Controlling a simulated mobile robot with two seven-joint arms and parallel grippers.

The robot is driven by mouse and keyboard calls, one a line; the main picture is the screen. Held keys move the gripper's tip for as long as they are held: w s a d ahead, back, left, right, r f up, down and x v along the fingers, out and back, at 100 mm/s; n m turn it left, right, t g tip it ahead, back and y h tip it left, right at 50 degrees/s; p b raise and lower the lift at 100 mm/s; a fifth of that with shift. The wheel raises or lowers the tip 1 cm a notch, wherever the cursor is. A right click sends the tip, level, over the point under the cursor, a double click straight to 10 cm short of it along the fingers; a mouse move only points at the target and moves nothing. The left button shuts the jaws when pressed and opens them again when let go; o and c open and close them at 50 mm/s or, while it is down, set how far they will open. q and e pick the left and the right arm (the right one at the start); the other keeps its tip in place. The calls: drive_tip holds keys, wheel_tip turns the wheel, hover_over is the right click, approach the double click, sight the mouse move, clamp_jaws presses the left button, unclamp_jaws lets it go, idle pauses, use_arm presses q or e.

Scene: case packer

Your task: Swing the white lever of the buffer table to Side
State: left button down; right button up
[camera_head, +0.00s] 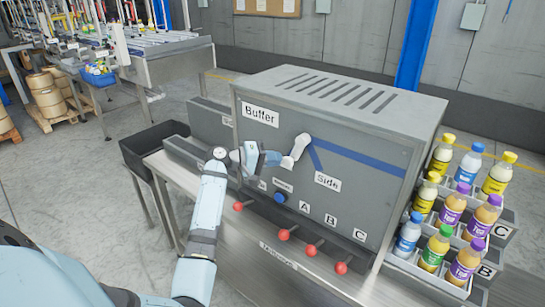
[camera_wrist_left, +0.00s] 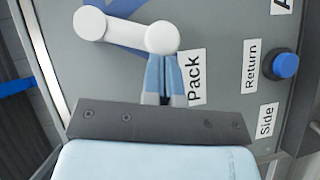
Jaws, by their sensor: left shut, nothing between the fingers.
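The white lever (camera_head: 297,150) is on the grey front panel of the buffer table's box (camera_head: 345,165). Its upper end is where blue stripes meet; its round lower end points down and left. The "Side" label (camera_head: 327,181) is right of and below the lever. My left gripper (camera_head: 272,158) is shut and empty, just left of the lever's lower end. In the left wrist view, the closed fingertips (camera_wrist_left: 166,65) are right at the lever's round end (camera_wrist_left: 162,38), beside the "Pack" label (camera_wrist_left: 195,78). I cannot tell whether they touch. My right gripper is out of view.
Several red knobs (camera_head: 284,235) stick out along the panel's lower edge, and a blue button (camera_head: 280,197) sits above them. Bottles (camera_head: 434,250) stand in trays at the right. A dark bin (camera_head: 150,143) is at the left.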

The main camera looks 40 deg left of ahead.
use_arm(q)
drive_tip(key=shift+d+f+n+t+h+b, duration=0.35)
drive_tip(key=shift+d+f+n+t+h, duration=0.2)
drive_tip(key=shift+d+f+n, duration=0.4)
drive_tip(key=shift+d+f+n+t+h+b, duration=0.1)
drive_tip(key=shift+d+n+t+h+b, duration=0.1)
drive_tip(key=shift+d+n+t+b, duration=0.75)
drive_tip(key=shift+d+f+n+t+h+b, duration=0.2)
drive_tip(key=shift+d+n+t, duration=0.5)
drive_tip(key=shift+n, duration=0.8)
drive_tip(key=shift+d+f+n+t+h+b, duration=0.15)
drive_tip(key=shift+d+n+t+b, duration=0.45)
drive_tip(key=shift+d+n, duration=0.5)
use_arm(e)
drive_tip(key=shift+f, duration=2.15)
use_arm(q)
drive_tip(key=shift+a+r, duration=0.1)
drive_tip(key=shift+r, duration=0.05)
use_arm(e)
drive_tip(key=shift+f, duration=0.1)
